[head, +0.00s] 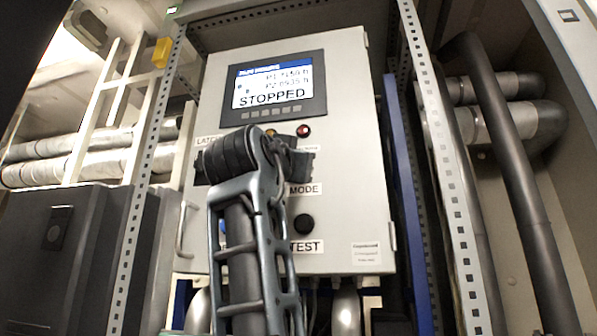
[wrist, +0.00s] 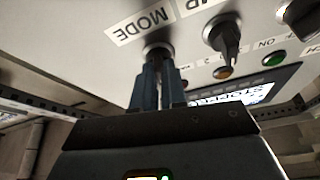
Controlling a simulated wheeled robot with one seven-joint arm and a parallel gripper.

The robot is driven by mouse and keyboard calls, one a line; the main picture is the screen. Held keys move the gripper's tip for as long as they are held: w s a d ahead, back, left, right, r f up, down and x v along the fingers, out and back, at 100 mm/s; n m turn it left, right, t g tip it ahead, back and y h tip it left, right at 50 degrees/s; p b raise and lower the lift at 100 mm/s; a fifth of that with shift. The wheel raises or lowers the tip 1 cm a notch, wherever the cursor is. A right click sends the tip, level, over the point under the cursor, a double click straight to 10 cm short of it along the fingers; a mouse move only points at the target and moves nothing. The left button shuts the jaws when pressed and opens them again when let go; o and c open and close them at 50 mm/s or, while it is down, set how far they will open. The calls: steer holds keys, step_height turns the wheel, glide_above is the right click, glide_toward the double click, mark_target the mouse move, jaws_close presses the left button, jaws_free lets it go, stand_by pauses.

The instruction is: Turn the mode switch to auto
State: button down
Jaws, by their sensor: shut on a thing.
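In the head view the MODE label (head: 305,189) shows at the right of my arm, while the switch and my fingertips are hidden behind the arm. The screen (head: 270,86) reads STOPPED.
Beside the switch is another black selector knob (wrist: 225,38), with an orange lamp (wrist: 222,72) and a green lamp (wrist: 274,58) close by. A black TEST knob (head: 303,224) sits lower on the cabinet (head: 350,120). Perforated metal posts (head: 440,170) flank the cabinet.

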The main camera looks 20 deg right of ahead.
steer(key=m+g, duration=0.1)
steer(key=m, duration=0.1)
steer(key=m+g+h, duration=0.1)
steer(key=m, duration=0.2)
steer(key=m+g, duration=0.1)
steer(key=m, duration=0.2)
steer(key=shift+w+a+r+g+h, duration=0.2)
steer(key=shift+g+h, duration=0.1)
steer(key=shift+h, duration=0.1)
steer(key=shift+m, duration=0.3)
steer(key=c, duration=1.2)
jaws_free()
steer(key=shift+s+f, duration=0.1)
steer(key=shift+b+v, duration=0.9)
steer(key=shift+v, duration=2.95)
steer(key=shift+a, duration=0.1)
